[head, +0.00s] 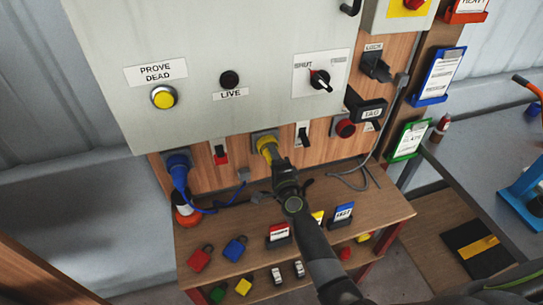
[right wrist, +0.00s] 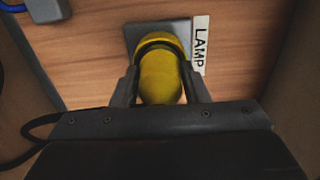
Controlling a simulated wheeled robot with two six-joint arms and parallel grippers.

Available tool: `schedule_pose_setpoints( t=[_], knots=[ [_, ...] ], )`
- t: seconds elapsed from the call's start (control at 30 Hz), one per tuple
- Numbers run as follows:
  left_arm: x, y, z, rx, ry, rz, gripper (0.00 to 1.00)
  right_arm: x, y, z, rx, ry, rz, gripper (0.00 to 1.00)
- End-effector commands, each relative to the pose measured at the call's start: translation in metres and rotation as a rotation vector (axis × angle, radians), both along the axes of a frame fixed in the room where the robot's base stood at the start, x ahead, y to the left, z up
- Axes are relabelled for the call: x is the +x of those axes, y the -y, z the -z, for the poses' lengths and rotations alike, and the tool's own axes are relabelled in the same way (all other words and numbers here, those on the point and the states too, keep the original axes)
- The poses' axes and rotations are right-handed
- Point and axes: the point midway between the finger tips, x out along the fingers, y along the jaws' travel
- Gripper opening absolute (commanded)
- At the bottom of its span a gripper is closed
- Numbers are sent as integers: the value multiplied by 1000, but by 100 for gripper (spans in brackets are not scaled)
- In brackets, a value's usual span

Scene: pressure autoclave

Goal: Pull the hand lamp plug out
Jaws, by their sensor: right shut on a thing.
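The yellow hand lamp plug (head: 267,147) sits at its socket on the wooden panel, under the grey cabinet. In the right wrist view the plug (right wrist: 161,76) points into a dark grey socket plate (right wrist: 134,36) beside a label reading LAMP (right wrist: 200,45). My right gripper (head: 277,164) is shut on the plug, with one finger on each side of it in the right wrist view (right wrist: 160,85). The plug's front end is hidden by the socket collar, so how deep it sits cannot be told. My left gripper is not in view.
A blue plug (head: 178,173) with a blue cable is left of the lamp socket. A small switch (head: 303,134) and a red button (head: 345,127) are to its right. The shelf (head: 385,207) below holds padlocks, including a red one (head: 200,258), and card holders.

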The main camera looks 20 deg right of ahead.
Motion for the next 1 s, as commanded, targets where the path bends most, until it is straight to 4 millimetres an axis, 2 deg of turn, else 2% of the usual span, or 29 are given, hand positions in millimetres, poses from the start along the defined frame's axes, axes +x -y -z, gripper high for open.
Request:
schedule_pose_setpoints(
  t=[0.57,1.0],
  knots=[
    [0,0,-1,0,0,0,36,-4,0,0,1,-1,0,4],
    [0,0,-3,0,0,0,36,-38,1,0,1,-1,0,4]
  ],
)
